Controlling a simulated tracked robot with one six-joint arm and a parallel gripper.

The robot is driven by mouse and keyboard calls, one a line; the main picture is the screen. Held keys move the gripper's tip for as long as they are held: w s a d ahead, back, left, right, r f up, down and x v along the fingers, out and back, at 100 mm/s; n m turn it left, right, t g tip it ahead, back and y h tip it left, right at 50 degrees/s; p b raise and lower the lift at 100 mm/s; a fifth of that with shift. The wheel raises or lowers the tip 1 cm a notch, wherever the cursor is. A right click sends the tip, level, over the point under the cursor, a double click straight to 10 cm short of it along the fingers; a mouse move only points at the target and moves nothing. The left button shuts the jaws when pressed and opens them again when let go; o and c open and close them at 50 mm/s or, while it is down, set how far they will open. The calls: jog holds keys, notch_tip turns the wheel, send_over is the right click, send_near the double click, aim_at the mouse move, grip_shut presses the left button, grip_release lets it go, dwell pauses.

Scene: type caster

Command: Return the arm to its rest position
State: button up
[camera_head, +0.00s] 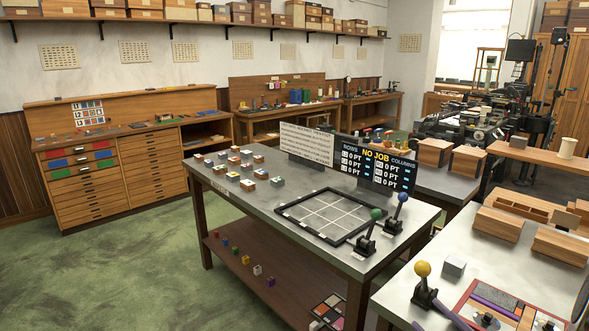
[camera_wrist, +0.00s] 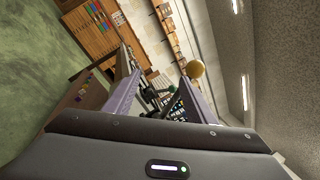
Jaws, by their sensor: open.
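My gripper (camera_wrist: 155,68) shows in the wrist view with its two long purple fingers apart and nothing held between them. The wrist view is rolled, with green floor on the left and ceiling on the right. In the head view the yellow knob (camera_head: 422,268) tops a black lever on the near-right bench. Purple bars show near it at the bottom right, but I cannot tell surely whether they are my fingers.
The central table (camera_head: 275,196) holds small blocks, a black grid frame (camera_head: 329,213), green (camera_head: 376,213) and blue (camera_head: 402,197) knobbed levers and a "NO JOB" board (camera_head: 379,165). A metal cube (camera_head: 454,265) and wooden boxes stand on the near-right bench. Green floor (camera_head: 130,270) is clear at left.

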jog(key=s+a+f+n+g+h, duration=0.4)
jog(key=s+a+n+g, duration=0.5)
jog(key=s+a+g, duration=0.7)
jog(key=s+a+r+n+t+h, duration=0.1)
jog(key=r+n+t+h, duration=0.1)
jog(key=r, duration=0.5)
jog(key=s+a+r+n+t+h, duration=0.1)
jog(key=s+r+n+t+h, duration=0.1)
jog(key=r+n+h, duration=0.3)
notch_tip(320, 180, up, 3)
jog(key=n, duration=0.2)
jog(key=shift+s+n, duration=0.2)
jog(key=shift+n, duration=0.1)
